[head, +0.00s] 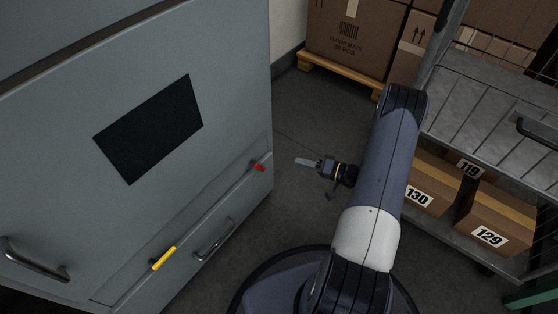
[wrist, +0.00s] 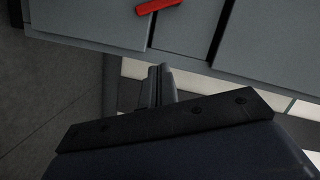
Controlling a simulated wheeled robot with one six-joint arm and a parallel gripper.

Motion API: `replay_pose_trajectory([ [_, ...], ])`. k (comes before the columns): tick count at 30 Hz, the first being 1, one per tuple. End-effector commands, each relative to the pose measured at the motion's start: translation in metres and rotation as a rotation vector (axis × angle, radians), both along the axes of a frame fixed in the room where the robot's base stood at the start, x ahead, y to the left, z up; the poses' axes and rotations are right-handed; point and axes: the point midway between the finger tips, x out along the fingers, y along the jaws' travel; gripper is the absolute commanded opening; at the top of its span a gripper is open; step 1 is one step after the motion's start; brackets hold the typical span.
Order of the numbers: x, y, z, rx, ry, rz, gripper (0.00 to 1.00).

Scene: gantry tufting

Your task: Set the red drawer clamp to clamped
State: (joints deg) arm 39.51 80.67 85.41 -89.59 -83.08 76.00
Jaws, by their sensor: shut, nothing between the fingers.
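The red drawer clamp (head: 258,166) is a small red handle near the right edge of the grey cabinet's front, above the lower drawer. It also shows at the top of the wrist view (wrist: 158,6), lying slightly tilted across a dark seam. My gripper (head: 297,161) is shut and empty, to the right of the red clamp and apart from it. In the wrist view the closed fingers (wrist: 159,68) point towards the cabinet edge, with the clamp beyond their tips. I cannot tell the clamp's setting.
A yellow clamp (head: 164,258) sits further left on the cabinet (head: 60,170). The lower drawer has a metal handle (head: 215,240). A wire rack with boxes (head: 487,220) stands on the right. Stacked cartons (head: 350,40) rest on a pallet behind.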

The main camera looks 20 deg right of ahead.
Motion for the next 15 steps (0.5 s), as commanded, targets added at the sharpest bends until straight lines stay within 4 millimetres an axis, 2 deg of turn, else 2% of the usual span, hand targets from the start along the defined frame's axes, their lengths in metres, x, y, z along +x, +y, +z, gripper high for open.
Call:
replay_pose_trajectory([
  [5, 0.015, 0.019, -0.005, -0.003, -0.001, 0.005, 0.0],
  [15, 0.062, 0.071, -0.014, -0.005, -0.005, 0.004, 0.0],
])
